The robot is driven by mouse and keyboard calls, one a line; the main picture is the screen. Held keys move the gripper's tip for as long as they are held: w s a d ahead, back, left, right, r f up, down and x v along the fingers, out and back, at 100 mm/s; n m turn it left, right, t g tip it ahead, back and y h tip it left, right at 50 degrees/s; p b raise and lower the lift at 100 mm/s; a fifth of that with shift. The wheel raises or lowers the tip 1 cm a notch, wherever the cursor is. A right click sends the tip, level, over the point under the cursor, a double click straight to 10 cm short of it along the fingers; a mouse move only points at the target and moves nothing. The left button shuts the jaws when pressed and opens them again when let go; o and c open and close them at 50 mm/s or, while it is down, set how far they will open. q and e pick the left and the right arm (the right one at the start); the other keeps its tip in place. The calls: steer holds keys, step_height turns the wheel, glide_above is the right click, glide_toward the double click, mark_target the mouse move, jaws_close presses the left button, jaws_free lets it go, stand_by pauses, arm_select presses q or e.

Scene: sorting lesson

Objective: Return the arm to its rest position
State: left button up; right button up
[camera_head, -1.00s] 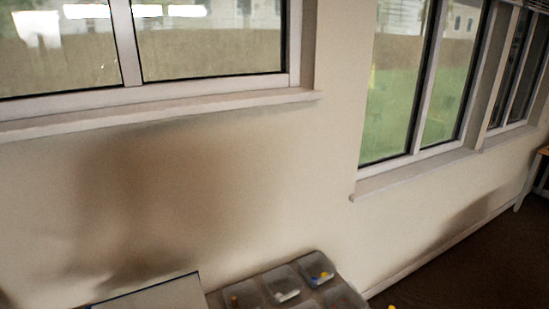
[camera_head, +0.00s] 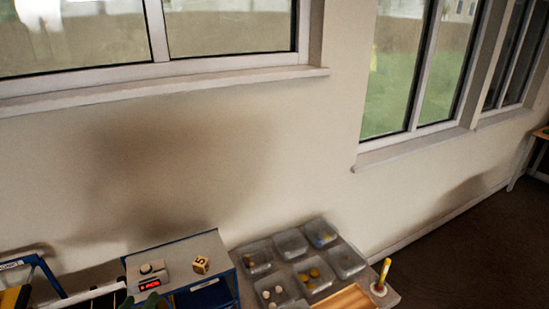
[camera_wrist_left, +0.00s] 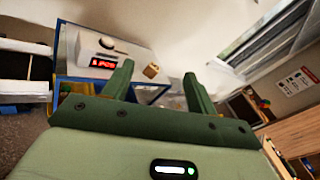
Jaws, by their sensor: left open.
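My left gripper (camera_wrist_left: 158,80) is open, with its two green fingers apart and nothing visible between them in the left wrist view. In the head view only its green fingertips (camera_head: 139,302) show at the bottom edge, just in front of a small scale; the rest of the arm is out of the frame. The scale (camera_head: 152,272) has a red lit display and stands on a grey-topped blue stand (camera_head: 190,245). It also shows beyond the fingers in the wrist view (camera_wrist_left: 88,48). My right gripper is not in view.
A wooden number cube (camera_head: 200,264) sits right of the scale. Several clear bins (camera_head: 290,243), some holding small pieces, stand further right. A wooden tray (camera_head: 350,297) and a yellow upright stick (camera_head: 384,270) are near them. A wall with windows is behind.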

arm_select(q)
steer(key=s+a+r+n+g+y, duration=0.1)
steer(key=s+r+n+y, duration=0.1)
steer(key=n+y, duration=0.35)
steer(key=s+a+r+n+g+y, duration=0.1)
steer(key=s+r+n+y, duration=0.15)
steer(key=n, duration=0.65)
steer(key=s+d+f+n+g+h, duration=0.1)
steer(key=s+d+f+n+g, duration=0.15)
steer(key=s+n+g, duration=0.2)
steer(key=s+d+f+n+g+h, duration=0.2)
steer(key=s+d+n+g, duration=0.1)
steer(key=s+n+g, duration=0.15)
steer(key=s+d+f+n+g+h+b, duration=0.1)
steer(key=s+d+f+b, duration=0.15)
steer(key=f, duration=1.35)
steer(key=s+d+f+g+h+b, duration=0.15)
steer(key=f+b, duration=0.25)
steer(key=f, duration=1.2)
steer(key=s+f+n+g+h+b, duration=0.2)
steer(key=s+f+b, duration=0.3)
steer(key=s+f, duration=1.4)
step_height(320, 180, down, 3)
steer(key=shift+s+d+f+n, duration=0.1)
steer(key=shift+s+d+n, duration=0.1)
steer(key=shift+d+n, duration=0.25)
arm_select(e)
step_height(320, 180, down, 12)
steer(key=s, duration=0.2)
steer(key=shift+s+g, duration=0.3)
